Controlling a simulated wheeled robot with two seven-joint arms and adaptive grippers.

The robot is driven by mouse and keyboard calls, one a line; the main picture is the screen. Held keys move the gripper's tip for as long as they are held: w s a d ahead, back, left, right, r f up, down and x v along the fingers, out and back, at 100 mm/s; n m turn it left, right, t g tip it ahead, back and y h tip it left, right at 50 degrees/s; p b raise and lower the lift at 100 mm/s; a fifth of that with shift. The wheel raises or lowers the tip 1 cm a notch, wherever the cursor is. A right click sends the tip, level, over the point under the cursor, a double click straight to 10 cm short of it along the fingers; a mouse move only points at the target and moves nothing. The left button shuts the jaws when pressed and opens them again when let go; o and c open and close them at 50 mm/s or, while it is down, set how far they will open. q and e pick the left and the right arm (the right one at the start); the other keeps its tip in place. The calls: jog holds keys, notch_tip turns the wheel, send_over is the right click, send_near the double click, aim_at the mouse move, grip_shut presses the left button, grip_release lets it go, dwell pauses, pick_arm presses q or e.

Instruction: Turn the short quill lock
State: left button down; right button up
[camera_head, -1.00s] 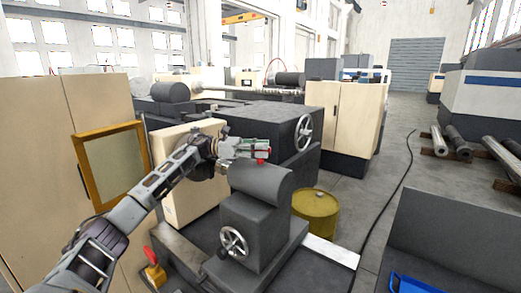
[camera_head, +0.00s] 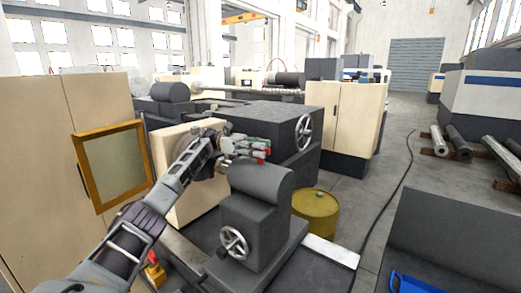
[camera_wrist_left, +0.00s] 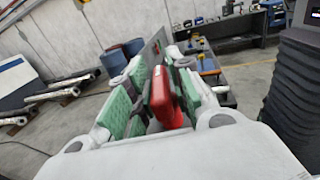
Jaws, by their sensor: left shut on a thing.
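The short quill lock is a small red lever (camera_head: 262,156) at the top of the dark grey tailstock (camera_head: 256,185). In the left wrist view the red lever (camera_wrist_left: 163,98) stands between the green finger pads. My left gripper (camera_head: 252,149) reaches over the tailstock's top from the left and is shut on the lever. The gripper also shows from behind in the wrist view (camera_wrist_left: 150,92). The lever's base is hidden by the fingers. My right gripper is not in view.
A handwheel (camera_head: 234,242) is on the tailstock's front, below the gripper. A yellow drum (camera_head: 317,214) stands to the right. A beige cabinet (camera_head: 50,180) and a wood-framed panel (camera_head: 112,165) are at left. The floor at right holds a cable.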

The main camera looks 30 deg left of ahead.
pick_arm(q)
jog(key=shift+m+g, duration=1.1)
jog(key=shift+g, duration=0.6)
jog(key=c, duration=1.4)
grip_release()
jog(key=shift+c, duration=0.2)
jog(key=shift+r, duration=4.9)
jog(key=shift+r, duration=0.1)
